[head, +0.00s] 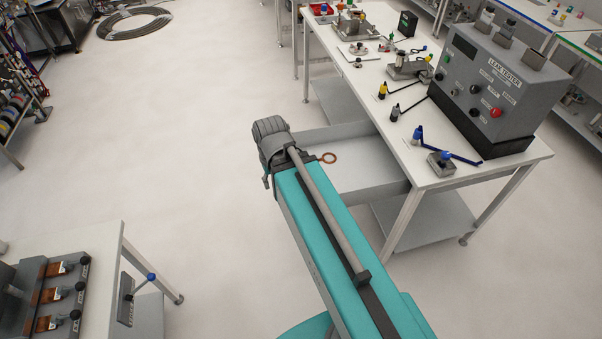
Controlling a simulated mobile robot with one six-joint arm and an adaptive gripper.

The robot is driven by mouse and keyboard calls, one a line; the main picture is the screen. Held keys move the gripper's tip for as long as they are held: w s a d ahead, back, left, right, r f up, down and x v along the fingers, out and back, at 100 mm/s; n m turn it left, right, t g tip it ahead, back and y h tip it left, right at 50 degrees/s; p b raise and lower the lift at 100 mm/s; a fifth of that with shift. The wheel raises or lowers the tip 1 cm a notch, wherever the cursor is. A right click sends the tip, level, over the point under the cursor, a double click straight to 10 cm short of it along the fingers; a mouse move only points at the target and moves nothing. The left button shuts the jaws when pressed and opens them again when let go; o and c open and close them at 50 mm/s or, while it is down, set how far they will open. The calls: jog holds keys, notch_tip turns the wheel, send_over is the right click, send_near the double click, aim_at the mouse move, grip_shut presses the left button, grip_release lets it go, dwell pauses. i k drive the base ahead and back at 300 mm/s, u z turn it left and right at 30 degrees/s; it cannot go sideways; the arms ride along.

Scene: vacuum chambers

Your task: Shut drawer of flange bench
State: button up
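The bench (371,99) at the upper right has a white top. Its grey drawer (355,178) stands pulled out on the side toward the open floor. A copper ring (328,158) lies inside the drawer. My teal arm reaches up from the bottom and covers part of the drawer's left side and front. The dark grey end of my arm, with my gripper (270,146), is at the drawer's outer left end. Its fingers cannot be made out, and I cannot tell whether it touches the drawer front.
A grey leak tester (490,90) and several small fixtures stand on the bench top. Another table (105,255) with a dark rack is at the lower left. The floor left of the drawer is clear.

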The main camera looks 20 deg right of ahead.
aim_at(365, 169)
jog(key=z, duration=0.35)
jog(key=i, duration=1)
jog(key=u, duration=0.05)
